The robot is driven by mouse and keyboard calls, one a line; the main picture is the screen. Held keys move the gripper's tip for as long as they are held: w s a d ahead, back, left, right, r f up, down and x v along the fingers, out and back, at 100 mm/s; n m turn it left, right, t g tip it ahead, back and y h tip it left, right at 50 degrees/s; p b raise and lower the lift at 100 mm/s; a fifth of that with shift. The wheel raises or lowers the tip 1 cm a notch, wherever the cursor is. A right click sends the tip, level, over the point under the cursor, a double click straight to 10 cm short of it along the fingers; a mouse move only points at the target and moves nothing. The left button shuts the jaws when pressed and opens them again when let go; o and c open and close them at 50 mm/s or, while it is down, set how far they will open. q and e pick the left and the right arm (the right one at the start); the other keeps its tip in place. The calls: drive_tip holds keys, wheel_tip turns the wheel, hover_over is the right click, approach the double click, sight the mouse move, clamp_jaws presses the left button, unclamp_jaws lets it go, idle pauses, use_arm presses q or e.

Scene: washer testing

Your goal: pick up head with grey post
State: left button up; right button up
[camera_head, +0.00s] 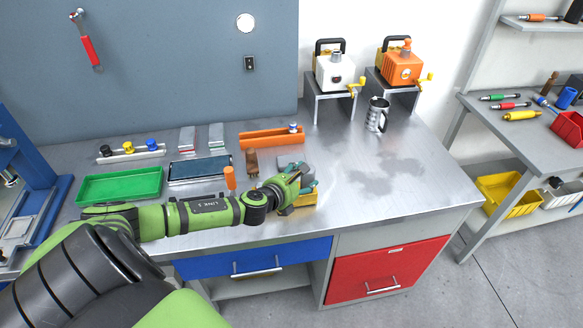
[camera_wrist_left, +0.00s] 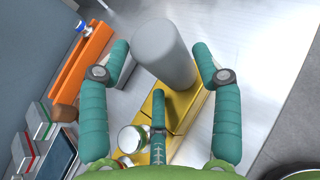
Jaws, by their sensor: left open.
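A grey post (camera_wrist_left: 163,52) stands up from a yellow holder (camera_wrist_left: 180,112) in the left wrist view. It is a thick, smooth grey cylinder. My left gripper (camera_wrist_left: 160,58) is open, with two teal fingers on either side of the post and the third finger below it in the picture. The fingers look apart from the post; any contact cannot be made out. In the head view my left gripper (camera_head: 301,180) is over the yellow holder (camera_head: 304,199) and hides most of it. The head under the post is not clearly seen. My right gripper is not in view.
An orange rack (camera_head: 270,138), a green tray (camera_head: 120,185) and a dark tray (camera_head: 200,168) lie nearby. White (camera_head: 335,72) and orange (camera_head: 400,67) machines stand behind.

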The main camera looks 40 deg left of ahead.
use_arm(q)
drive_tip(key=shift+w+f, duration=0.2)
drive_tip(key=shift+w, duration=0.15)
drive_tip(key=c, duration=1.2)
drive_tip(key=shift+w+a+r, duration=0.1)
drive_tip(key=shift+a+r, duration=0.05)
drive_tip(key=shift+r, duration=0.05)
clamp_jaws()
